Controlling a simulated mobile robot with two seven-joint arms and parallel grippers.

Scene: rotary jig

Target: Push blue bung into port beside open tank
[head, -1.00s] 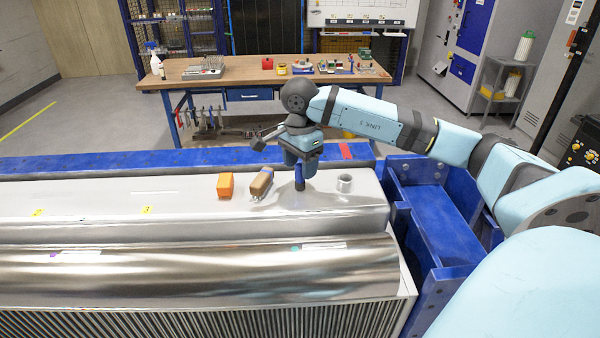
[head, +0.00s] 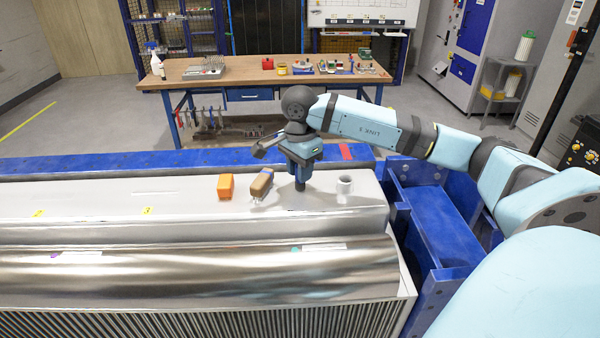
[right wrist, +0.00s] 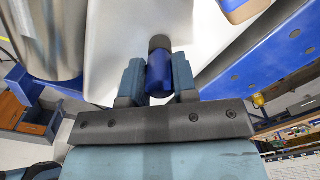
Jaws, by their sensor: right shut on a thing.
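The blue bung (right wrist: 160,76) sits between the two fingers of my right gripper (right wrist: 159,80), with its dark tip pointing away from the palm. In the head view my right gripper (head: 300,172) is shut on it and points down at the pale top of the machine. The dark tip (head: 300,186) is at or just above that surface; I cannot tell if it touches. No port opening shows clearly; the area under the bung is hidden. No tank is clearly identifiable. My left gripper is not in view.
A short pale metal cylinder (head: 344,184) stands just right of the gripper. A brown block-like item (head: 262,183) and an orange block (head: 226,187) lie to the left. A blue frame (head: 440,220) borders the right end. The pale surface further left is mostly clear.

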